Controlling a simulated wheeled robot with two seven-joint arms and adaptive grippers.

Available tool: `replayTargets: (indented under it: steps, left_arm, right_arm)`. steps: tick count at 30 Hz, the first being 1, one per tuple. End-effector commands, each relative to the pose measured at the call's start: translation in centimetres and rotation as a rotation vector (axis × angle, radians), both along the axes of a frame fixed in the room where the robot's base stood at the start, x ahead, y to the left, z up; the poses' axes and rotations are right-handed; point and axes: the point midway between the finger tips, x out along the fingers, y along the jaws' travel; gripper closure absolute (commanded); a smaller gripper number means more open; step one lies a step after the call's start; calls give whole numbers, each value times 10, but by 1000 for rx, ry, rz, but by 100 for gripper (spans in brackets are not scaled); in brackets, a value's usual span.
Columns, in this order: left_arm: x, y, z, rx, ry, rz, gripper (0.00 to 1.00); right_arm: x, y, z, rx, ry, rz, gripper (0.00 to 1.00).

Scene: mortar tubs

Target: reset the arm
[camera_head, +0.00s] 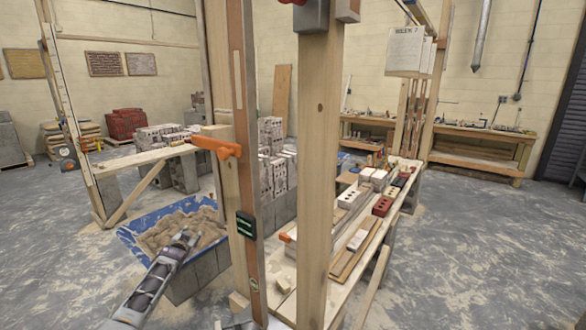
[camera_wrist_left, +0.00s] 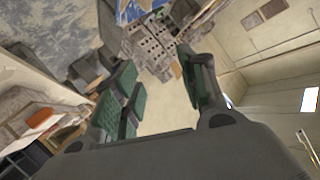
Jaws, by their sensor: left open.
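My left gripper (camera_head: 186,237) reaches in from the lower left in the head view, in front of or over a blue tub (camera_head: 130,240) of sandy mortar (camera_head: 185,226). I cannot tell its exact height above the mortar. In the left wrist view the fingers of my left gripper (camera_wrist_left: 165,84) stand apart with nothing between them. My right gripper does not show in either view.
Upright timber posts (camera_head: 322,180) stand close in front, one with an orange clamp (camera_head: 217,147). A plank bench (camera_head: 345,275) with bricks (camera_head: 382,206) runs to the right. Grey block stacks (camera_head: 272,170) stand behind. Open floor (camera_head: 490,250) lies at the right.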

Motion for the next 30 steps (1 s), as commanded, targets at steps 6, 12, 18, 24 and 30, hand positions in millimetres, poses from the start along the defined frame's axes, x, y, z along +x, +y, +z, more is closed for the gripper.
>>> replayTargets:
  steps: [6, 12, 18, 24, 30]
  left_arm:
    - [-41, -10, -98, -35, 117, 7, 58]
    - [-86, -20, -178, -62, 218, 13, 58]
    - [-138, -30, -253, -85, 317, 20, 58]
    - [-198, -43, -322, -110, 414, 25, 58]
    - [-265, -58, -385, -133, 510, 29, 58]
  right_arm:
    - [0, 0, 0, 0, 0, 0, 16]
    - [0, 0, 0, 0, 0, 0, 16]
    - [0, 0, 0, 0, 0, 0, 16]
    - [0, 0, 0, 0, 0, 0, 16]
    - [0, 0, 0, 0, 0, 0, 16]
